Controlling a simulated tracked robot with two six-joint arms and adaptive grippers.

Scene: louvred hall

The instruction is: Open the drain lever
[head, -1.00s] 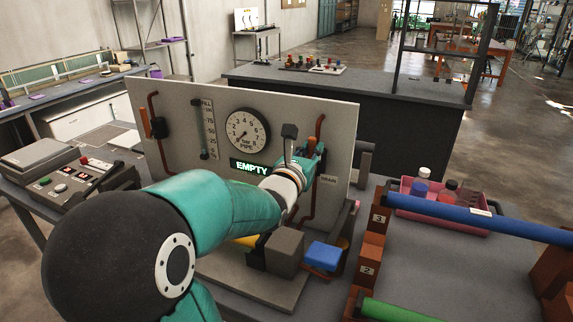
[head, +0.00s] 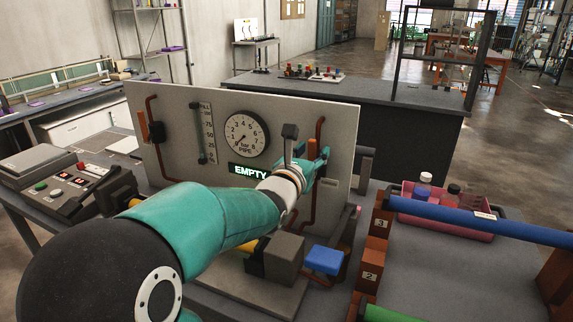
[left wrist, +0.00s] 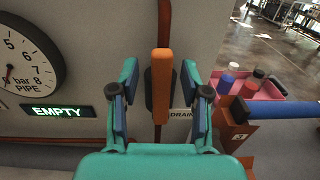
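The drain lever (left wrist: 161,88) is an orange upright bar on a black mount, beside the DRAIN label in the left wrist view. My left gripper (left wrist: 158,74) is open, with one finger on each side of the lever and gaps between. In the head view, my left gripper (head: 307,168) is at the right part of the grey panel (head: 185,100) and largely covers the lever. The sign (head: 249,170) reads EMPTY. The pressure gauge (head: 246,134) needle points near the low end. My right gripper is not in view.
A second orange handle (head: 142,127) is at the panel's left. A grey block (head: 284,258) and a blue block (head: 324,259) sit below my left wrist. A pink tray (head: 447,219) with bottles and a blue bar (head: 450,215) are to the right.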

